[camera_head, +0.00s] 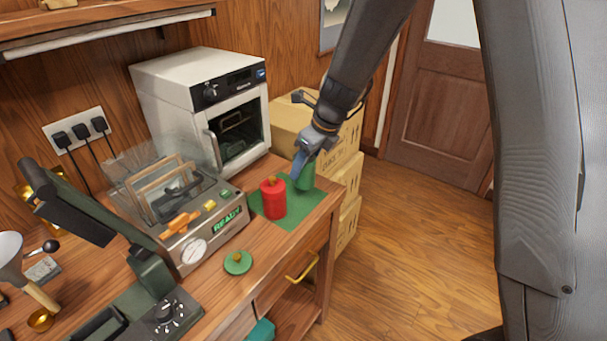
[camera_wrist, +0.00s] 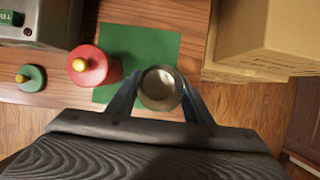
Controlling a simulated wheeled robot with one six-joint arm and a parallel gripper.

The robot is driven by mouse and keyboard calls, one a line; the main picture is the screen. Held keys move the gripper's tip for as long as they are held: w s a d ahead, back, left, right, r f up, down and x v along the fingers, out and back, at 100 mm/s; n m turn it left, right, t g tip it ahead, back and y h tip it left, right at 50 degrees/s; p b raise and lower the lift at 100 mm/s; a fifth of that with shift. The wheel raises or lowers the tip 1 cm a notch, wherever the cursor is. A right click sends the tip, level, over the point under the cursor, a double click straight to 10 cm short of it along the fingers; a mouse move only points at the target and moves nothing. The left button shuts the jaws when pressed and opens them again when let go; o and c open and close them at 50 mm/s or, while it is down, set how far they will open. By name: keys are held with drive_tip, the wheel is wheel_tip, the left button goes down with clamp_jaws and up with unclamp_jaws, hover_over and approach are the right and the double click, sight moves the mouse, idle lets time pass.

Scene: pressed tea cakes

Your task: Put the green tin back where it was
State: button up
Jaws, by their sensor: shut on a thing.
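My gripper (camera_head: 301,160) is shut on the green tin (camera_head: 306,178), at the far right part of the green mat (camera_head: 292,214). A red tin (camera_head: 273,200) with a yellow-knobbed lid stands on the mat to the left, apart from the green tin. A loose green lid (camera_head: 238,262) with a yellow knob lies on the bench, nearer the front.
A sealing machine (camera_head: 193,225) with a lit "READY" display stands left of the mat. A white oven (camera_head: 203,103) stands behind. Cardboard boxes (camera_head: 345,172) are stacked just beyond the bench's right edge. A black lamp-like arm (camera_head: 75,205) is at left.

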sight(304, 174)
drive_tip(key=shift+f, duration=1.7)
drive_tip(key=o, duration=1.2)
drive_tip(key=shift+f, duration=0.15)
drive_tip(key=b+v, duration=0.1)
drive_tip(key=v, duration=1.1)
drive_tip(key=s+d+f+n+h, duration=0.1)
drive_tip(key=s+d+f+n, duration=0.1)
drive_tip(key=s+d+n, duration=0.2)
drive_tip(key=s+d+f+n+h, duration=0.1)
drive_tip(key=s+d+n, duration=0.4)
drive_tip(key=s+n, duration=0.4)
drive_tip(key=s+d+f+n+g+h, duration=0.1)
drive_tip(key=s+d+f+n, duration=0.1)
drive_tip(key=s+d+n, duration=0.2)
drive_tip(key=shift+s+d+f+n+h, duration=0.1)
drive_tip(key=shift+s+n, duration=0.4)
drive_tip(key=shift+n, duration=0.95)
drive_tip(key=shift+s+f+n+h, duration=0.1)
drive_tip(key=shift+s+n, duration=0.4)
drive_tip(key=shift+n, duration=0.9)
drive_tip(key=shift+s+d+f+n+h, duration=0.1)
drive_tip(key=shift+s+n, duration=0.4)
drive_tip(key=shift+n, duration=0.95)
